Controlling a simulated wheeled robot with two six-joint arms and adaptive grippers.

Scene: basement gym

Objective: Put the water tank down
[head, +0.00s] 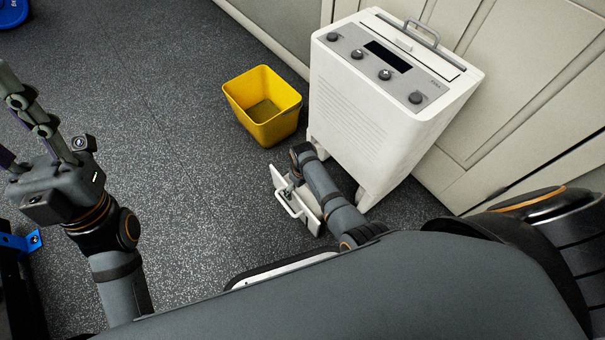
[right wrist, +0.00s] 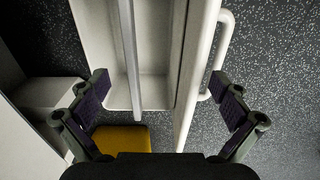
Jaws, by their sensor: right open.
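The white water tank (head: 311,217) is low at the floor beside the white dehumidifier (head: 355,110), its pale handle (head: 289,207) facing away from the machine. Whether its underside touches the floor is hidden. My right gripper (head: 291,184) is at the tank, partly hidden by my own arm. In the right wrist view the open fingers (right wrist: 165,105) stand wide apart, with the tank's wall (right wrist: 198,70) and the handle (right wrist: 226,45) between or just beyond them. Neither finger clearly grips it. My left gripper (head: 38,125) is raised at the left, away from the tank; its finger spacing is unclear.
A yellow bin (head: 262,105) stands on the floor just beyond the tank, left of the dehumidifier. Pale panelled cabinets (head: 530,100) are behind the machine. A blue and black object (head: 20,242) is at the left edge. The speckled floor left of the tank is clear.

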